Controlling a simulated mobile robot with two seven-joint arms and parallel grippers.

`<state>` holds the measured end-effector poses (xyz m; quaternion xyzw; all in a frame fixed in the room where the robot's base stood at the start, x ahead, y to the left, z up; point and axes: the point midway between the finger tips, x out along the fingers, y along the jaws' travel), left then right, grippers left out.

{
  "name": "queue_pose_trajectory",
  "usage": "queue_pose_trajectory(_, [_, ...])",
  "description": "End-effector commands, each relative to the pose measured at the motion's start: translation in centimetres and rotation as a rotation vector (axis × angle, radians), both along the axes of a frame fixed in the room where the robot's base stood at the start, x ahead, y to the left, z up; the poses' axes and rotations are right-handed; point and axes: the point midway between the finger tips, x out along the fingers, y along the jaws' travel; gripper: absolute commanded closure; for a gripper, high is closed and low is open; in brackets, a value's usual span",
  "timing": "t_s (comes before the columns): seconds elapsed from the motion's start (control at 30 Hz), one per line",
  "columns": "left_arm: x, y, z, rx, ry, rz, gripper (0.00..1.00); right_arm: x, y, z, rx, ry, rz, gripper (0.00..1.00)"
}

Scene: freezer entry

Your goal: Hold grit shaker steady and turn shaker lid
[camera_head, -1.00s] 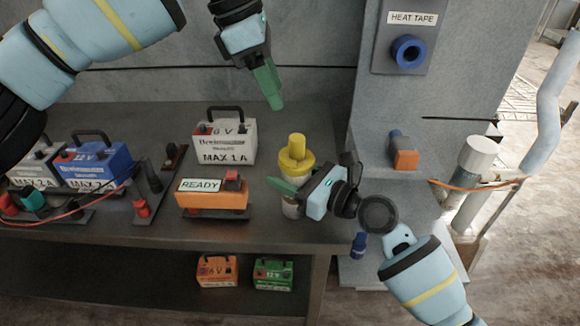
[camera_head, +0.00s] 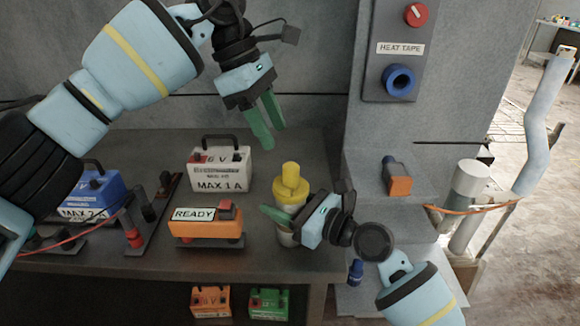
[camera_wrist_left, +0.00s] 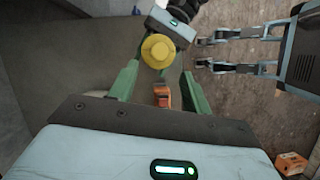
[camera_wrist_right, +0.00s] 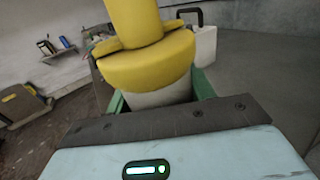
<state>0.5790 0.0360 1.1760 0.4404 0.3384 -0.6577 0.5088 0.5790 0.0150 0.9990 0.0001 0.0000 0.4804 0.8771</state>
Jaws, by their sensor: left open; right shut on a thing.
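The grit shaker (camera_head: 285,238) stands upright near the right end of the bench, with a pale body and a yellow lid (camera_head: 291,186) topped by a knob. My right gripper (camera_head: 277,222) is shut on the shaker body from the right, below the lid. The right wrist view shows the lid (camera_wrist_right: 150,65) close above the fingers, with the pale body between them. My left gripper (camera_head: 268,126) is open and empty, above and slightly left of the lid, fingers pointing down. In the left wrist view the lid (camera_wrist_left: 158,49) lies beyond and between its fingertips.
An orange READY box (camera_head: 205,228) stands left of the shaker, with a white 6 V battery (camera_head: 219,168) behind it. A blue battery (camera_head: 95,195) is further left. A grey pillar with a HEAT TAPE panel (camera_head: 398,55) rises on the right. Orange and green batteries sit on the lower shelf.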

Motion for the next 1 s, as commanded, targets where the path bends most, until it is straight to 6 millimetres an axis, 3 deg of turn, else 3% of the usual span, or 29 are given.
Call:
queue_pose_trajectory(0.3, [-0.6,-2.2,-5.5,0.0,0.002,-0.001,0.51,0.0,0.0,-0.1,-0.001,0.001,0.0,0.86])
queue_pose_trajectory(0.5, [-0.8,-3.1,-7.7,0.0,0.001,0.001,0.51,0.0,0.0,-0.1,-0.001,0.001,0.0,0.86])
queue_pose_trajectory(0.93, [-0.9,-3.4,-8.5,0.0,-0.001,0.001,0.51,0.0,0.0,-0.1,-0.001,0.001,0.0,0.86])
queue_pose_trajectory(1.0, [-0.9,-3.4,-8.5,0.0,-0.001,0.001,0.59,0.0,0.0,-0.1,-0.001,0.001,0.0,0.86])
